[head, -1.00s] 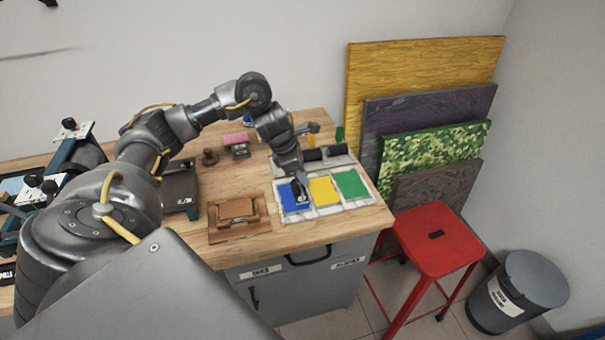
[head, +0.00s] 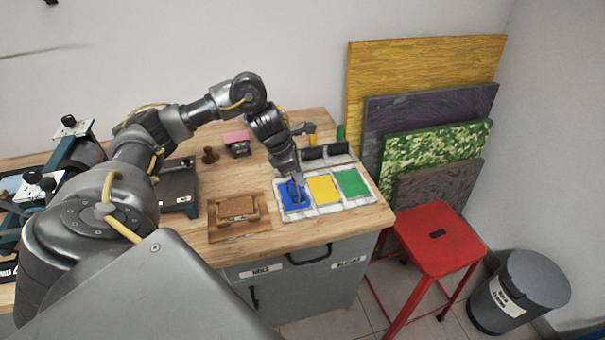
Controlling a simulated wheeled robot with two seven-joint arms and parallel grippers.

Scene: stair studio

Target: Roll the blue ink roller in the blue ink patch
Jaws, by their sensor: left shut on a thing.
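The blue ink patch (head: 285,200) is the left one of three color patches on a white slab at the table's front right. My left gripper (head: 297,182) points down over it and is shut on the blue ink roller. The roller is mostly hidden by the fingers. Its low end seems to be at the patch, but I cannot tell whether it touches the ink. My right gripper is not in view.
Yellow (head: 323,190) and green (head: 351,184) patches lie to the right. Dark rollers (head: 325,152) with yellow and green handles rest behind. A wooden block piece (head: 237,212) lies left of the slab. A red stool (head: 438,240) stands right of the table.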

